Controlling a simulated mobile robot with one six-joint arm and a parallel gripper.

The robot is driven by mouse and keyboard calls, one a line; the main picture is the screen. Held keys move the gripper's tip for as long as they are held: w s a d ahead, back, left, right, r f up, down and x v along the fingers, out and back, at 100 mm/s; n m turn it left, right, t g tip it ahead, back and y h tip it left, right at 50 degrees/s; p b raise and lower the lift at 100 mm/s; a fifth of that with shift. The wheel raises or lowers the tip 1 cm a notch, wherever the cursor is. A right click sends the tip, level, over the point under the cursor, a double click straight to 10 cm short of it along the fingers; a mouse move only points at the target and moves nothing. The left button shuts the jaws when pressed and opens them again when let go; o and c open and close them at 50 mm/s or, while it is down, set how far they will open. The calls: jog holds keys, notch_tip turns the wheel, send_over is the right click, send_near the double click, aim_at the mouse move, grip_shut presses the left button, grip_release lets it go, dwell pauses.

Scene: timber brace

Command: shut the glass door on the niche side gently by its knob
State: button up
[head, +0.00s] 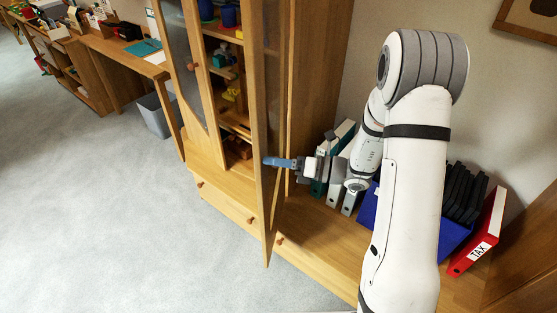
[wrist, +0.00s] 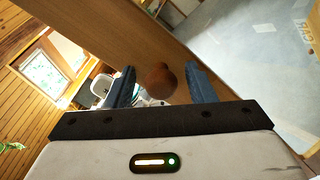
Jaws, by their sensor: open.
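The open glass door (head: 261,110) stands out from the cabinet in the head view, seen almost edge-on. Its wooden frame (wrist: 115,30) runs diagonally across the wrist view. The brown round knob (wrist: 159,81) shows between my fingers in the wrist view; I cannot tell whether either finger touches it. In the head view the knob is hidden. My gripper (head: 278,162) is at the door's edge region, its blue fingers apart on either side of the knob. It also shows in the wrist view (wrist: 160,70).
The other glass door (head: 186,70) looks closed. Shelves with coloured things (head: 232,90) show between the doors. Binders (head: 335,160), a blue box (head: 420,230) and a red TAX binder (head: 480,235) stand on the low niche surface right of the door. Carpet (head: 120,220) at left is clear.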

grip_shut()
dwell(0.5)
jog(key=shift+d, duration=0.1)
